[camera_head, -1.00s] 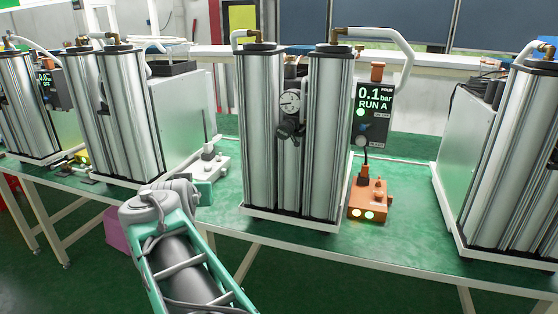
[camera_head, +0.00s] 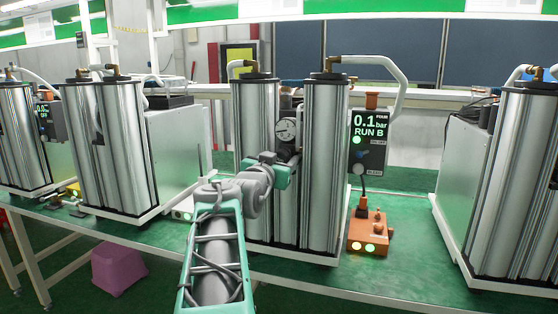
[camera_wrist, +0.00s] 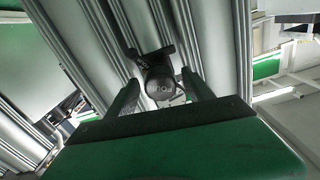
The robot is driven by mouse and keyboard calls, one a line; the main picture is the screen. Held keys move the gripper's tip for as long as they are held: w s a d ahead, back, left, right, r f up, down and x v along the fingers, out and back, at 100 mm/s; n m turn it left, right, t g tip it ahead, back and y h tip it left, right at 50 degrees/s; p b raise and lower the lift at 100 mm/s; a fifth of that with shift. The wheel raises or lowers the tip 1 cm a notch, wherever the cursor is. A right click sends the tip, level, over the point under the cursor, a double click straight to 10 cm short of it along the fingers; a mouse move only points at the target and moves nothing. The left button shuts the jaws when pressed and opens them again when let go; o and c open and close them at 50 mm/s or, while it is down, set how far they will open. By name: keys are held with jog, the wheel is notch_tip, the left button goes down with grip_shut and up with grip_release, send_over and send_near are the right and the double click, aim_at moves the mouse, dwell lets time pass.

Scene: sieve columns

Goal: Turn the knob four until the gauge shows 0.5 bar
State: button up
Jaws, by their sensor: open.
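The round gauge (camera_head: 287,130) sits between the two silver columns of the middle unit. A dark round knob (camera_wrist: 161,84) shows in the wrist view, in front of the columns. The two fingers of my gripper (camera_wrist: 160,92) are open, one to each side of the knob in that view, and not closed on it. In the head view my gripper (camera_head: 284,163) is in front of the columns, just below the gauge, and mostly hides the knob.
An orange box (camera_head: 369,232) with lit lamps stands on the green table (camera_head: 415,250) right of the middle unit. Similar column units (camera_head: 110,140) stand to the left and right (camera_head: 515,185). A purple stool (camera_head: 119,270) is on the floor at the left.

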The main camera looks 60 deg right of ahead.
jog(key=shift+c, duration=0.2)
grip_shut()
dwell(0.3)
jog(key=shift+f+m+b, duration=0.15)
jog(key=shift+m+b, duration=0.15)
jog(key=shift+b, duration=0.25)
jog(key=shift+f+m+b, duration=0.15)
jog(key=shift+m+b, duration=0.35)
jog(key=shift+b, duration=0.4)
jog(key=m+b, duration=0.2)
jog(key=b, duration=0.1)
jog(key=shift+f, duration=0.1)
jog(key=m+b, duration=0.4)
jog(key=shift+w+m, duration=0.1)
jog(key=shift+m, duration=0.2)
jog(key=shift+r+m+b, duration=0.3)
jog(key=shift+m+b, duration=0.7)
jog(key=shift+b, duration=0.05)
